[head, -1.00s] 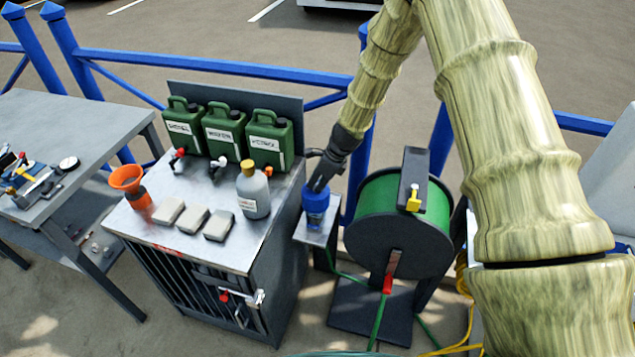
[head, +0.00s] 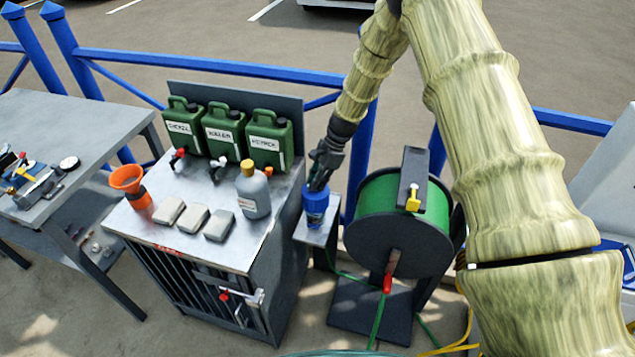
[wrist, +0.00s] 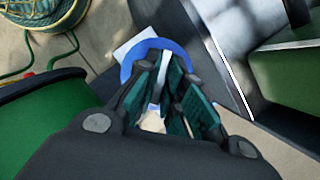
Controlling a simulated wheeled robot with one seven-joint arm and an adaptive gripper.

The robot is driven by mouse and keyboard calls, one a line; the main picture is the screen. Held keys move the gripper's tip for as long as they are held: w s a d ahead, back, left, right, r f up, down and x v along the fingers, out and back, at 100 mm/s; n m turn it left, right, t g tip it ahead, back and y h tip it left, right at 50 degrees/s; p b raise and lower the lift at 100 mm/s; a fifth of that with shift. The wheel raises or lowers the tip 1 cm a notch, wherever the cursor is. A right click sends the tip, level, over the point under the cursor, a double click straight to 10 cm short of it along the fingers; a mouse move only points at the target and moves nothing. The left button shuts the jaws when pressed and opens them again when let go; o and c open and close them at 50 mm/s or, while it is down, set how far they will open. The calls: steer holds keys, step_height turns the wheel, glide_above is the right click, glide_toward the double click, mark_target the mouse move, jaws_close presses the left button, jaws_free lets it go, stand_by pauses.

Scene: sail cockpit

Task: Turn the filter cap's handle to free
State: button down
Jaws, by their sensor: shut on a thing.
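The filter (head: 315,207) is a blue cylinder with a wide blue cap, standing upright on a small grey shelf (head: 317,236) to the right of the metal cabinet. My gripper (head: 318,186) points down onto the cap from above. In the wrist view the blue cap (wrist: 128,62) curves around my fingertips. A pale upright handle bar (wrist: 164,72) shows between my gripper's fingers (wrist: 165,98), which are shut on it. The fingers hide most of the handle and the cap's top.
A green hose reel (head: 400,235) stands close on the right. On the left, the cabinet top (head: 180,237) carries green jerrycans (head: 224,133), a grey bottle (head: 252,190), an orange funnel (head: 130,185) and pale blocks. A blue railing (head: 220,66) runs behind.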

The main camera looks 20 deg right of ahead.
steer(key=n+g, duration=0.1)
steer(key=n, duration=0.1)
steer(key=n+g+b, duration=0.1)
steer(key=n, duration=0.2)
steer(key=shift+w+n+h, duration=0.15)
steer(key=shift+n+h, duration=0.15)
steer(key=shift+h, duration=0.1)
steer(key=shift+a+n+g+h+b, duration=0.1)
steer(key=shift+n+g+h+b, duration=0.25)
steer(key=shift+n, duration=0.75)
steer(key=shift+n+g+h+b, duration=0.25)
steer(key=shift+n+g+b, duration=0.15)
steer(key=shift+n, duration=0.7)
steer(key=c, duration=1.5)
jaws_free()
steer(key=v, duration=1.2)
